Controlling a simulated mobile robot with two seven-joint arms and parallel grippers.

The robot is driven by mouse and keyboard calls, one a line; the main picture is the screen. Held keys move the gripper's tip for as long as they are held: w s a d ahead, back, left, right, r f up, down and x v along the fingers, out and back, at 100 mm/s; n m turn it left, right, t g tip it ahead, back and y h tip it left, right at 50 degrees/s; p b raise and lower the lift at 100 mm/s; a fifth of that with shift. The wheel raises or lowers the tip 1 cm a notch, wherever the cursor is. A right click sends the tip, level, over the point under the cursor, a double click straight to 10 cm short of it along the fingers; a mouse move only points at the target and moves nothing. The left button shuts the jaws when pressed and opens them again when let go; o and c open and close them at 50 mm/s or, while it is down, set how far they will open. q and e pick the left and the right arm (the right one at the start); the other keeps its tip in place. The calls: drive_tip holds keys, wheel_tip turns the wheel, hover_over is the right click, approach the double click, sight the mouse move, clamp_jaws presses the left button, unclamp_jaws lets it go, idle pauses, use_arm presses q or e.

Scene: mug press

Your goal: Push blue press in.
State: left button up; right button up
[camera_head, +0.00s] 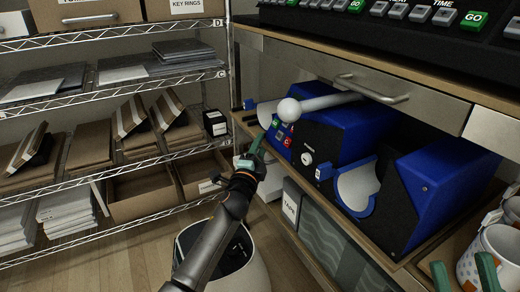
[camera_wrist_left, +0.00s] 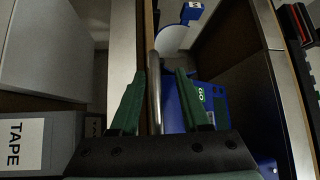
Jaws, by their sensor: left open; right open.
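A blue press (camera_head: 335,128) with a black front panel, red and green buttons and a long lever ending in a white ball (camera_head: 289,110) stands on the wooden shelf. A second blue press (camera_head: 440,185) with a white curved cradle (camera_head: 357,187) stands to its right. My left gripper (camera_head: 257,143) is open at the left front of the first press, by the shelf edge. In the left wrist view, its green fingers (camera_wrist_left: 160,75) are apart, with a metal rod between them in the picture and blue press parts behind the right finger; contact cannot be told. My right gripper (camera_head: 463,264) is open at bottom right.
White mugs (camera_head: 503,255) stand at the lower right near my right gripper. A drawer (camera_head: 360,80) with a metal handle is above the presses. Wire shelving with boxes (camera_head: 140,190) is on the left. A white bin (camera_head: 245,265) stands on the floor below.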

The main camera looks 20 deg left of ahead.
use_arm(q)
drive_tip(key=shift+d, duration=0.1)
idle(0.3)
drive_tip(key=shift+f, duration=0.1)
drive_tip(key=s+d+f+p, duration=0.1)
drive_tip(key=s+p, duration=0.2)
drive_tip(key=s, duration=0.9)
drive_tip(key=shift+s+f, duration=0.2)
drive_tip(key=shift+f, duration=0.05)
